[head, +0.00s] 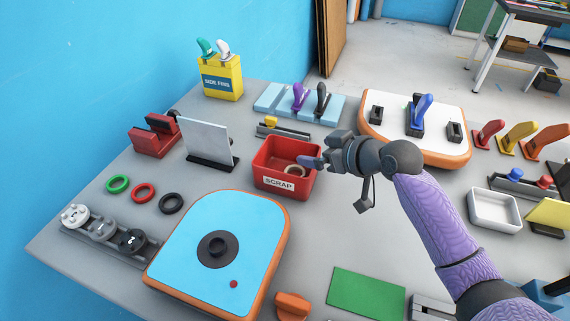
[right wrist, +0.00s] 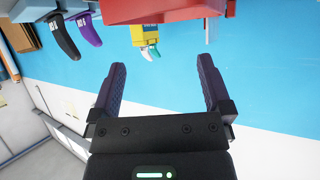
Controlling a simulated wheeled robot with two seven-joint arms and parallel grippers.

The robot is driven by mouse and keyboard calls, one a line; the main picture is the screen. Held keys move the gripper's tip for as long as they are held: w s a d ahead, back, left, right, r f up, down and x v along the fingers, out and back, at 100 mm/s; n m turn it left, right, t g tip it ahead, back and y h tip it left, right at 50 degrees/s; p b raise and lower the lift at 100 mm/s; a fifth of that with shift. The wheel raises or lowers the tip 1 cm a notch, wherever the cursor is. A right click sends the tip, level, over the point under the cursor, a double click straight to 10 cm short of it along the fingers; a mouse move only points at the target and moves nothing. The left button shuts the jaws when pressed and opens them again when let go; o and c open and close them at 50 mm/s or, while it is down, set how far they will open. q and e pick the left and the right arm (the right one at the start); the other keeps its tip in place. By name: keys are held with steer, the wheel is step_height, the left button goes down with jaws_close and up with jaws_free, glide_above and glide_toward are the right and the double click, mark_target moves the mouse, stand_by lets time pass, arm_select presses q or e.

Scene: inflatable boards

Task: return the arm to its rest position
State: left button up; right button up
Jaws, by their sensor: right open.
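My right arm (head: 435,215) reaches in from the lower right, in a purple sleeve. Its gripper (head: 312,158) is at the right rim of the red scrap bin (head: 275,153), seemingly above it. In the right wrist view the two dark fingers (right wrist: 163,75) stand wide apart with nothing between them. The bin's red wall (right wrist: 165,10) shows beyond the fingertips. My left gripper is not in view.
A white board with orange edge (head: 459,149) lies behind the right forearm. A blue board (head: 252,212) lies in front of the bin. A light panel (head: 207,142) stands to the left. A white tray (head: 494,211) and green sheet (head: 366,294) flank the arm.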

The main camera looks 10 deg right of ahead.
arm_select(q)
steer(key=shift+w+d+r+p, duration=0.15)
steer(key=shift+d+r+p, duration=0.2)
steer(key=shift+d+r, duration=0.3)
arm_select(e)
steer(key=v, duration=0.4)
steer(key=shift+s, duration=0.15)
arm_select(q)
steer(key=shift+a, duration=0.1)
arm_select(e)
steer(key=shift+r, duration=0.15)
